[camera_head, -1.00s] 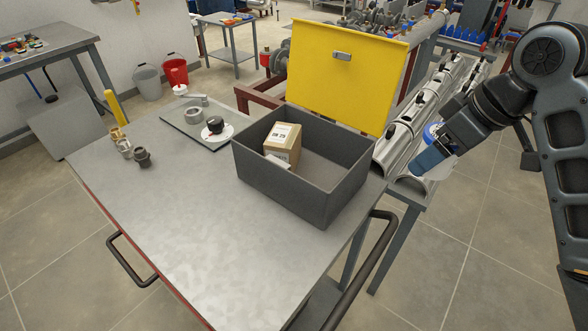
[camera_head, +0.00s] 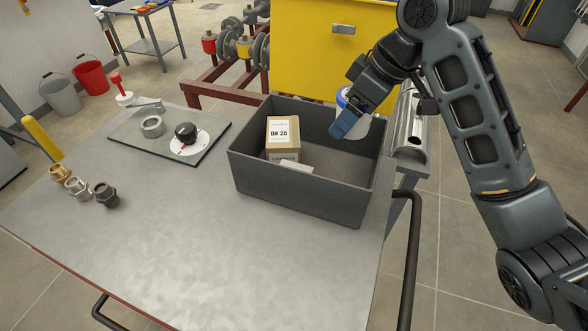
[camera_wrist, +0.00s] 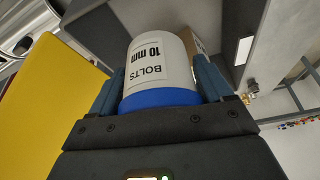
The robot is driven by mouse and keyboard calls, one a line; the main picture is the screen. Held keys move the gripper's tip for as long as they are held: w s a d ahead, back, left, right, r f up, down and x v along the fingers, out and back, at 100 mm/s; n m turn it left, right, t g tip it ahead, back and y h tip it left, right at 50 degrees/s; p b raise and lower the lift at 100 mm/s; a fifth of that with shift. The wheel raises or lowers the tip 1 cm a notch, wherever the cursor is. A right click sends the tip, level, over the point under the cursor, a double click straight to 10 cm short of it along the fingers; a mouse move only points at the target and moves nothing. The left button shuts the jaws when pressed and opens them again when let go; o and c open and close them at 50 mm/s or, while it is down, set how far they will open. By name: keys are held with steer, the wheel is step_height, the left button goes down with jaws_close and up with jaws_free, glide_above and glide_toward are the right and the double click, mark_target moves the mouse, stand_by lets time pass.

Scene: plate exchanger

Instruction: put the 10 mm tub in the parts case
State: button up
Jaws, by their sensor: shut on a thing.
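The 10 mm tub (camera_wrist: 158,68) is white with a blue lid and reads "BOLTS 10 mm" in the wrist view. My gripper (camera_wrist: 160,85) is shut on it, one finger on each side. In the head view, my gripper (camera_head: 345,122) and the tub (camera_head: 354,119), partly hidden by the fingers, are over the right back part of the parts case. The tub's height above the case floor is hard to tell.
Several fittings (camera_head: 77,187) and a dark plate (camera_head: 125,133) lie on the table (camera_head: 190,255) left of the case.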

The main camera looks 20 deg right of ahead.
mark_target(370, 128)
steer(key=x, duration=0.1)
steer(key=b+x, duration=0.1)
steer(key=x, duration=0.1)
steer(key=shift+s+f, duration=0.15)
steer(key=shift+f, duration=4.95)
steer(key=shift+f, duration=0.1)
steer(key=o, duration=1.6)
steer(key=shift+f, duration=0.1)
steer(key=shift+c, duration=0.2)
steer(key=v, duration=1.2)
steer(key=shift+d, duration=0.1)
